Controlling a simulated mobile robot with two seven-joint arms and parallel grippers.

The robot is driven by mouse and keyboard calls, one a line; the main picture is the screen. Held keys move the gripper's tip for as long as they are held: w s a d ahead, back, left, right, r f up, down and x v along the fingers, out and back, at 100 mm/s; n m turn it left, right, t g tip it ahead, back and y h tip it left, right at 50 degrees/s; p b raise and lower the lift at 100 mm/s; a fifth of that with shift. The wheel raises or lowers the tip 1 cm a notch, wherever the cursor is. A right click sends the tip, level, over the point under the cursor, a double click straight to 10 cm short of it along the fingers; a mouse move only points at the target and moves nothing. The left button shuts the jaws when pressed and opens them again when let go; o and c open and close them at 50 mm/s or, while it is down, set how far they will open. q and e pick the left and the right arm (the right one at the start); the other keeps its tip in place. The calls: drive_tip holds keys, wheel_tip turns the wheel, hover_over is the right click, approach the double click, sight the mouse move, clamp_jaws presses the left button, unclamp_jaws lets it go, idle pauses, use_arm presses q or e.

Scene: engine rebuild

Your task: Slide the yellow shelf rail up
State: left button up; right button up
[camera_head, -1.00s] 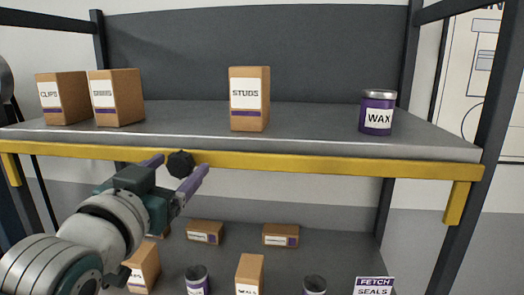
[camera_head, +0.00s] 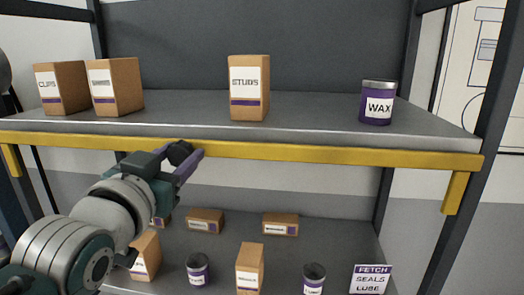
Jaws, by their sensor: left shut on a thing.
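The yellow shelf rail (camera_head: 330,154) runs across the front of the upper shelf, just below its grey edge. Its short yellow end brackets hang down at the left and at the right (camera_head: 455,192). A dark knob (camera_head: 180,151) sits at the rail, left of its middle. My left gripper (camera_head: 182,156) comes in from the lower left with purple fingers and is shut on the dark knob, which the fingers partly hide. My right gripper is not in view.
The upper shelf (camera_head: 320,118) holds several brown boxes, such as the STUDS box (camera_head: 249,88), and a purple WAX can (camera_head: 377,103). The lower shelf (camera_head: 335,232) holds small boxes, cans and a FETCH sign (camera_head: 371,279). Dark posts (camera_head: 487,150) flank the shelves.

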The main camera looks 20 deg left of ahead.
use_arm(q)
clamp_jaws()
idle(0.7)
